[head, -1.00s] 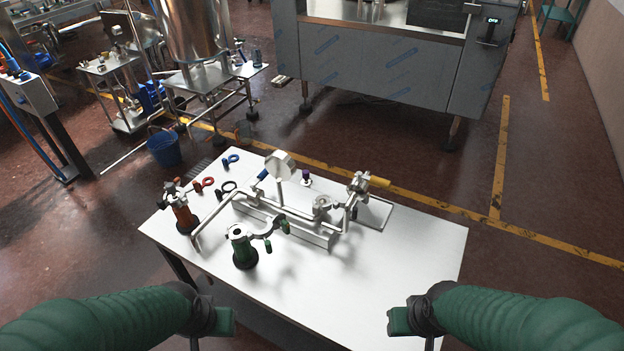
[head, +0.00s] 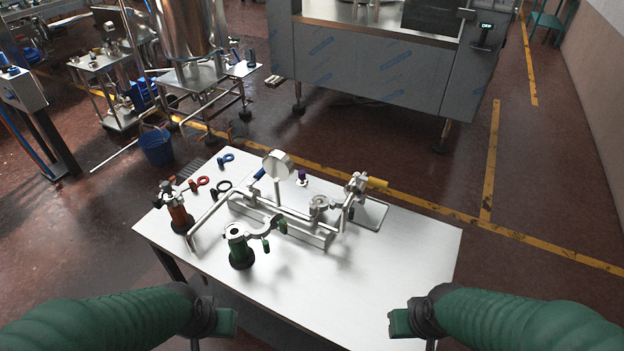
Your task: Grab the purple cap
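A small purple cap (head: 302,174) shows at the back of the white table (head: 370,290), behind the metal pipe assembly (head: 285,215). It appears to sit on a small light-coloured piece. My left gripper (head: 228,322) is at the lower left, in front of the table's near edge, far from the cap. My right gripper (head: 398,322) is at the lower right, also far from the cap. Both look empty. The gap between the fingers cannot be made out on either one.
A green-and-black fitting (head: 241,250) stands in front of the pipes. An orange-and-black fitting (head: 180,218) stands at the table's left. Red (head: 200,181) and blue (head: 226,159) ring-handled pieces lie at the back left. The table's front right is clear.

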